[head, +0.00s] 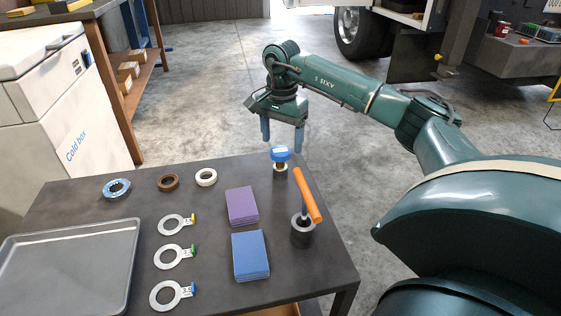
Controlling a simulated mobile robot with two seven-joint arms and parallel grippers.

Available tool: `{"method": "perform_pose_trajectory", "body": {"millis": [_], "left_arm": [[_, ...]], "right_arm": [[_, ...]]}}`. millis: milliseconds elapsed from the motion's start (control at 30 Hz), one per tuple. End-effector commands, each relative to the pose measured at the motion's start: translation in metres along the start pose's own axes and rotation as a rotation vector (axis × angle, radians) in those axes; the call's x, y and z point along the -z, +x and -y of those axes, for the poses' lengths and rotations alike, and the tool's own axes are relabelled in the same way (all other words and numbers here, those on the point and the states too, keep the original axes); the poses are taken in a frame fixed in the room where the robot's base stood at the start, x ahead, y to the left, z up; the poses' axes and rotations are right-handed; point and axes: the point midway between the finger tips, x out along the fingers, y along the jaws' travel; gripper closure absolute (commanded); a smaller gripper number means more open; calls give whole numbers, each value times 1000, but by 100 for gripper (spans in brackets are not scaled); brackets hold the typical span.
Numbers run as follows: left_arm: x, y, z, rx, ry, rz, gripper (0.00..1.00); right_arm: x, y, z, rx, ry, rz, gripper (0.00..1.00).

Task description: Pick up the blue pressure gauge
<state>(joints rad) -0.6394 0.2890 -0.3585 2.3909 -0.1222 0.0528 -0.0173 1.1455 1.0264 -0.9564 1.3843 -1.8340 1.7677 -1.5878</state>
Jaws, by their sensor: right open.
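The blue pressure gauge (280,153) appears to be the blue-topped part upright on a small dark base at the table's far edge, right of the middle. My right gripper (282,137) is open, its two blue-grey fingers pointing down. In the picture the fingertips are just above the gauge and to either side of it. They do not appear to touch it, though the depth gap is hard to judge. My left gripper is out of view.
An orange-handled tool stands in a dark cup (303,232) near the gauge. The dark table (205,245) also holds purple pads (241,205), blue pads (250,254), several rings and a grey tray (75,265). A white cold box (60,100) stands at left.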

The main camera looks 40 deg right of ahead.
Motion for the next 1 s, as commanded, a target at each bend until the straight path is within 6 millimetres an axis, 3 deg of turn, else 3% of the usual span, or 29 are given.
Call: {"method": "perform_pose_trajectory", "body": {"millis": [33, 333, 600, 867, 1000], "left_arm": [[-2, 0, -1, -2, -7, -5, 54], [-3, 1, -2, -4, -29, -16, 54], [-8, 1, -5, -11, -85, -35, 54], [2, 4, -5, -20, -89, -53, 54], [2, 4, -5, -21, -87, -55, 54]], "right_arm": [[0, 10, 0, 0, 0, 1, 28], [0, 30, 3, 1, 0, 1, 28], [2, 69, 7, 1, -1, 2, 28], [2, 70, 8, 3, 0, 1, 28], [2, 70, 8, 3, 0, 1, 38]]}}
